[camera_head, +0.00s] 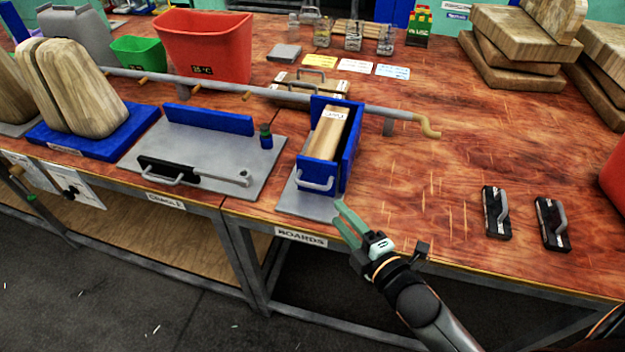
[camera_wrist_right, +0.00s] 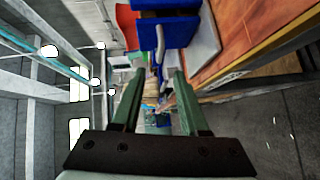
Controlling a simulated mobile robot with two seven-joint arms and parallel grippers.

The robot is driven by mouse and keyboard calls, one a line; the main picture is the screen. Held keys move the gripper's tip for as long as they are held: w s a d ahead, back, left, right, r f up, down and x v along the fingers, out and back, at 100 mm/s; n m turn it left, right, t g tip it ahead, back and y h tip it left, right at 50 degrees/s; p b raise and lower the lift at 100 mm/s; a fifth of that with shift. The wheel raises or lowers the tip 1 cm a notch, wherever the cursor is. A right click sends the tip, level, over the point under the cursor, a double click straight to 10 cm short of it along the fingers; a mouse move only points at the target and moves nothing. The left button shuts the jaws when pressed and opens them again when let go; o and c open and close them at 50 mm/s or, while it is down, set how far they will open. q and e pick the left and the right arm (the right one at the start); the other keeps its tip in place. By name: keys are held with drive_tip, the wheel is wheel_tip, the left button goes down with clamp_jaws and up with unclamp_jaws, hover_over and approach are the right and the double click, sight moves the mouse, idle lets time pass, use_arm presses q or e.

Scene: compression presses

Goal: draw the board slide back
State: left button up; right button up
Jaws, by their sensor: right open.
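The board slide is a blue, open-topped box (camera_head: 349,157) holding a wooden board (camera_head: 327,134) with a white label. It stands on a grey plate (camera_head: 300,204) above the "BOARDS" sign. A light grey bar handle (camera_head: 314,183) is on its front face. My right gripper (camera_head: 347,223) is open and empty, just right of and in front of the plate's front edge, apart from the handle. In the right wrist view the open fingers (camera_wrist_right: 158,82) point past the blue box (camera_wrist_right: 172,28) and its handle (camera_wrist_right: 159,42), which lie above them. My left gripper is not in view.
Left of the slide is another grey plate (camera_head: 215,160) with a blue back wall and a black handled front. A long grey bar (camera_head: 215,86) runs behind. Two black handled blocks (camera_head: 496,212) (camera_head: 551,222) lie at right. The table between them and the slide is clear.

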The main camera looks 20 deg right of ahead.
sight(313, 184)
drive_tip(key=x, duration=1.2)
clamp_jaws()
idle(1.2)
